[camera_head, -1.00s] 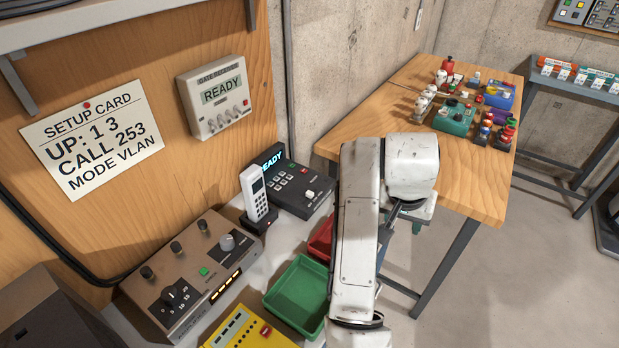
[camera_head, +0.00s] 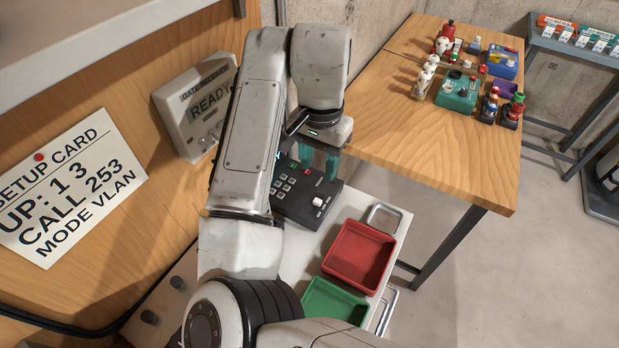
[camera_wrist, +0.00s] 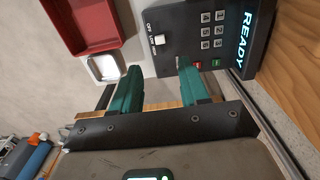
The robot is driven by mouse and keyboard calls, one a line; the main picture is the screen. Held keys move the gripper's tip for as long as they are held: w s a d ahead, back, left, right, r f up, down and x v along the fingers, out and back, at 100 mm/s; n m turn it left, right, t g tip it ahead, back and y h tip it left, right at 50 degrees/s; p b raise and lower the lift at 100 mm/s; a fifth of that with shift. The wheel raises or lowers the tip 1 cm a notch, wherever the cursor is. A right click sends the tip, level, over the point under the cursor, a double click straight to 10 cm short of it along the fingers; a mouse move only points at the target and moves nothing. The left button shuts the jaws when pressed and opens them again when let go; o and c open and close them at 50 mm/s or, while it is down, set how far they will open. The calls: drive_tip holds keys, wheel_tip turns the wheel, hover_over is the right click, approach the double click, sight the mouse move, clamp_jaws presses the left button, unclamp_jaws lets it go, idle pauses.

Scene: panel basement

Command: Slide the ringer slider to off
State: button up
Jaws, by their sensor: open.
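The black desk phone (camera_head: 305,198) stands on the white surface, with a keypad and a lit READY display. Its ringer slider is a white knob (camera_head: 317,202) near the right end. In the wrist view the slider (camera_wrist: 158,39) shows beside small OFF and LOW labels; I cannot tell exactly which label it lines up with. My gripper (camera_wrist: 159,67) has teal fingers spread apart and empty, with the slider ahead of the gap between them. In the head view my gripper (camera_head: 318,160) hangs over the far side of the phone, apart from the slider.
A wooden table (camera_head: 440,150) with several small devices is behind. The gate receiver (camera_head: 185,115) and setup card (camera_head: 65,190) hang on the wall.

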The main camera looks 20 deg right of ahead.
sight(317, 201)
wheel_tip(317, 201, down, 8)
drive_tip(key=shift+r+b, duration=0.1)
drive_tip(key=shift+b, duration=0.55)
drive_tip(key=shift+f+p, duration=0.3)
drive_tip(key=shift+f, duration=1.1)
drive_tip(key=shift+c, duration=0.4)
clamp_jaws()
